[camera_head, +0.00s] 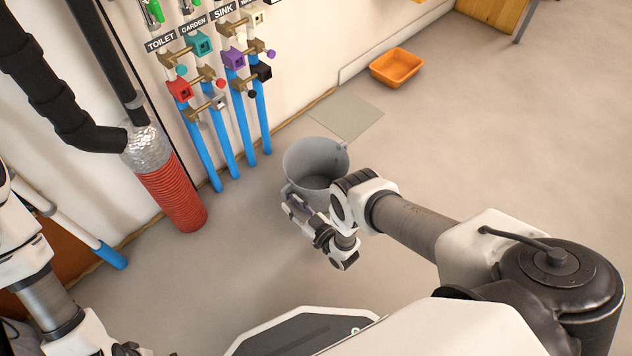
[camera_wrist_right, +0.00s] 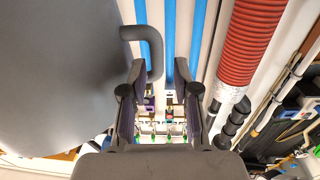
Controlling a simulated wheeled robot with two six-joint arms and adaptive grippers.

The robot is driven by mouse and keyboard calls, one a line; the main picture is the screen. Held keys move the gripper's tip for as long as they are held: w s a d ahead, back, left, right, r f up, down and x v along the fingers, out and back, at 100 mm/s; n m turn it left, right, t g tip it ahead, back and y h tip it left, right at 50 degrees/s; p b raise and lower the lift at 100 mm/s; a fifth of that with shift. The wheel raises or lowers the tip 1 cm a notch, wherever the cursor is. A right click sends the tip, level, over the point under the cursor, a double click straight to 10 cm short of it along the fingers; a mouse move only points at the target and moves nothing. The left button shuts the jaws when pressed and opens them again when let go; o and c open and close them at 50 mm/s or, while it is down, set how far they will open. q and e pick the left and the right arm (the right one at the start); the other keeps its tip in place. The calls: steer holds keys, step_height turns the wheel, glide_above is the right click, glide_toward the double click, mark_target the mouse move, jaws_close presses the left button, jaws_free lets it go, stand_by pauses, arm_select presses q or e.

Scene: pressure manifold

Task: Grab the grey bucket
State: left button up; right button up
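The grey bucket (camera_head: 315,160) stands upright on the floor in the middle of the head view. My right gripper (camera_head: 291,204) is at its near left side, low by the wall. In the right wrist view the bucket's smooth grey side (camera_wrist_right: 55,75) fills the left. A curved grey handle (camera_wrist_right: 150,42) sticks out from it, and its lower end reaches between the two fingertips (camera_wrist_right: 161,72). The fingers are apart, and I see no grip on the handle. Whether they touch it is unclear. My left arm is at the lower left of the head view; its gripper's state is unclear.
Blue pipes (camera_head: 236,130) with coloured valves line the wall behind the bucket. A red ribbed hose (camera_head: 172,196) stands to the left. A flat grey-green mat (camera_head: 346,116) lies behind the bucket, and an orange basin (camera_head: 396,68) sits further back. Floor on the right is clear.

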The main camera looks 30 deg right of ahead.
mark_target(286, 198)
steer(key=b+x, duration=0.1)
steer(key=x, duration=0.1)
steer(key=b+x, duration=0.1)
steer(key=x, duration=0.1)
steer(key=shift+w+d+f, duration=0.15)
steer(key=shift+w+f, duration=0.1)
steer(key=shift+w, duration=0.05)
steer(key=shift+w+r, duration=0.1)
steer(key=shift+w, duration=0.15)
steer(key=shift+r, duration=0.1)
jaws_close()
